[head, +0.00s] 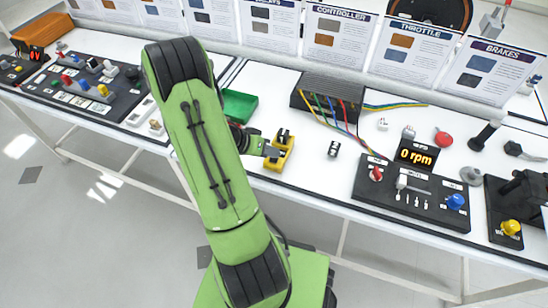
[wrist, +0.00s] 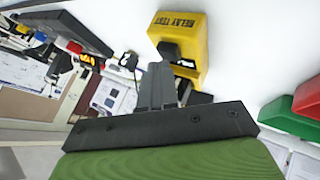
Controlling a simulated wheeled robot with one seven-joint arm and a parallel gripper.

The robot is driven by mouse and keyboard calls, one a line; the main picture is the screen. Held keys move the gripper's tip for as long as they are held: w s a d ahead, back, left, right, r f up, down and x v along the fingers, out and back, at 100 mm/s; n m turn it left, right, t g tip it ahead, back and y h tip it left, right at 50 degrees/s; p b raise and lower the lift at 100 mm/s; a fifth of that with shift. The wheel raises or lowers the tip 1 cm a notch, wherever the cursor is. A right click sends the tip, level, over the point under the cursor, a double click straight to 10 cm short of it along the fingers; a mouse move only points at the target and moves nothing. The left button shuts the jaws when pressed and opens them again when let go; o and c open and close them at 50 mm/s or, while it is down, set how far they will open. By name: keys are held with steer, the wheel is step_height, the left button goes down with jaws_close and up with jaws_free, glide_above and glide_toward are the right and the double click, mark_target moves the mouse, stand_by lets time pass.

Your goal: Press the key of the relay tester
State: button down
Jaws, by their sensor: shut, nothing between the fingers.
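The yellow relay tester (head: 286,160) stands on the white bench, just right of my gripper (head: 271,151) in the head view. A small dark part sits at its top. In the wrist view the tester (wrist: 191,30) is at the top centre with its "RELAY TEST" label showing upside down. A dark part shows on its side, just beyond the fingertips of my gripper (wrist: 160,68). The fingers are shut and empty, pointing at the tester. I cannot tell whether they touch it. The key is not clearly made out.
A green bin (head: 238,106) lies behind my arm. A black box (head: 318,98) with coloured wires stands at the back. A small relay-like part (head: 334,149) lies right of the tester. A black panel (head: 412,198) and rpm display (head: 416,156) are further right.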

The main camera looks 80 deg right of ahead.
mark_target(270, 159)
steer(key=shift+f, duration=0.25)
steer(key=shift+r, duration=0.1)
stand_by(0.4)
steer(key=shift+r+p, duration=0.3)
steer(key=shift+r, duration=0.5)
steer(key=shift+r+p, duration=1.65)
steer(key=shift+r, duration=0.85)
steer(key=shift+w, duration=0.1)
